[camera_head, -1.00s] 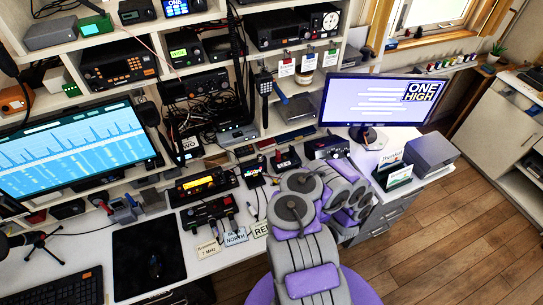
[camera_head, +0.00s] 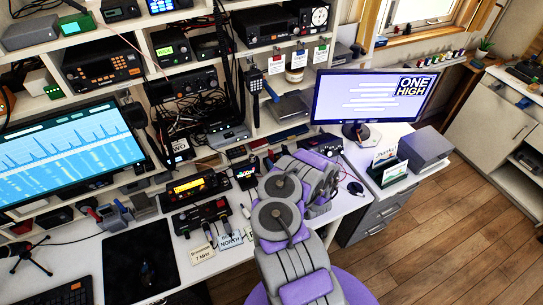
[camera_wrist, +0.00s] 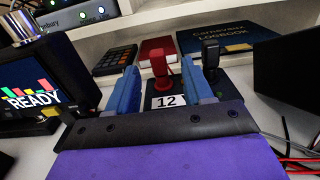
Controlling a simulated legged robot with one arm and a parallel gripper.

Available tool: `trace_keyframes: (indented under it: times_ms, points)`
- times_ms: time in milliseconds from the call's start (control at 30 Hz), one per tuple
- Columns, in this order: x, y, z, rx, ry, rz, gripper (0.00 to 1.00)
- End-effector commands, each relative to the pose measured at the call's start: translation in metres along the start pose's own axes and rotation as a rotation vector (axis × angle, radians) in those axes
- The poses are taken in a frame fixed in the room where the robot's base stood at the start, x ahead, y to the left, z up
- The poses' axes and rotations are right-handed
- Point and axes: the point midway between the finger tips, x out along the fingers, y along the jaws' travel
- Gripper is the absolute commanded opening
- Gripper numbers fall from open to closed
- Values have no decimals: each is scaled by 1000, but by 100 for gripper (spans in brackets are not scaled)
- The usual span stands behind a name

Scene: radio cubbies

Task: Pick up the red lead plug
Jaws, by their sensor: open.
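In the wrist view, a red plug (camera_wrist: 160,68) stands upright on a black box (camera_wrist: 181,95) with a white label reading 12. A black plug (camera_wrist: 210,48) stands on the same box to its right. My gripper (camera_wrist: 160,72) is open, with its blue fingers pointing toward the box. The red plug shows between the two fingers, apart from both as seen here. Whether the fingertips reach level with it is hard to tell. The box's lower front is hidden by my gripper. In the head view my arm covers the gripper and the plug.
A small screen reading READY (camera_wrist: 42,98) stands at the left in the wrist view. A keypad (camera_wrist: 115,60), a red block (camera_wrist: 157,48) and a blue logbook (camera_wrist: 228,38) lie behind. A dark panel (camera_wrist: 287,78) stands at right. In the head view, a monitor (camera_head: 370,99) stands right of my arm.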

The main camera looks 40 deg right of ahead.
Motion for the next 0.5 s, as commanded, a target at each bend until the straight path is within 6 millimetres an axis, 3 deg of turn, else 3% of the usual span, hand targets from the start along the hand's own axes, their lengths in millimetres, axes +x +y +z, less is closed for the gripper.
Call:
trace_keyframes:
  times_ms: [300,500]
  points:
    - [38,-1,-5,-2,0,4,51]
    - [51,-1,-5,3,2,1,51]
